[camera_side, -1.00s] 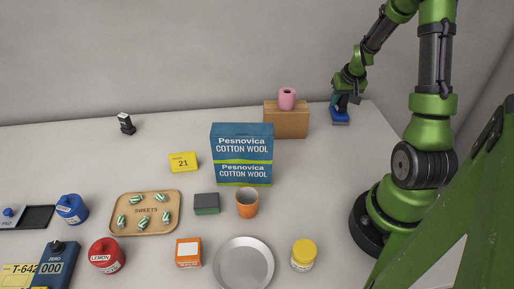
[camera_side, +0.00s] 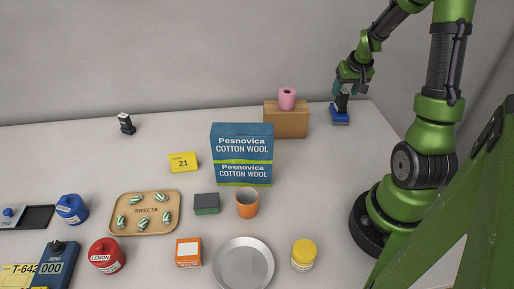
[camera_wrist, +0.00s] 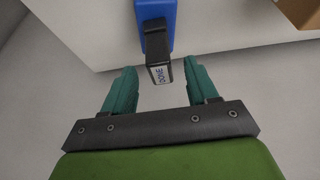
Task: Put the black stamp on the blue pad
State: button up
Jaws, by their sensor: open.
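A black stamp (camera_side: 342,102), its label reading "DONE", stands upright on the blue pad (camera_side: 340,118) at the back right of the counter. In the wrist view the stamp (camera_wrist: 157,52) shows against the blue pad (camera_wrist: 154,10). My gripper (camera_side: 347,88) is just above the stamp. Its teal fingers are open (camera_wrist: 160,76), one on each side of the stamp's top end, with a visible gap on both sides. Nothing is held.
A cardboard box (camera_side: 286,121) with a pink roll (camera_side: 287,98) stands left of the pad. A cotton wool box (camera_side: 242,154) is further left. Another small black item (camera_side: 126,124) stands at the back left.

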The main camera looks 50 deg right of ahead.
jog(key=v, duration=0.7)
jog(key=w+a+r+n+t+y, duration=0.1)
jog(key=w+a+r, duration=0.15)
jog(key=a, duration=0.65)
jog(key=w+a+r+n+t+y, duration=0.15)
jog(key=a+r, duration=0.25)
jog(key=a, duration=0.5)
jog(key=s+a+r+n+y, duration=0.1)
jog(key=s+a, duration=0.2)
jog(key=a, duration=0.4)
jog(key=s+a+r+n+t+y, duration=0.1)
jog(key=s+a, duration=0.2)
jog(key=a, duration=0.5)
jog(key=shift+r+y, duration=0.15)
jog(key=shift+y, duration=0.2)
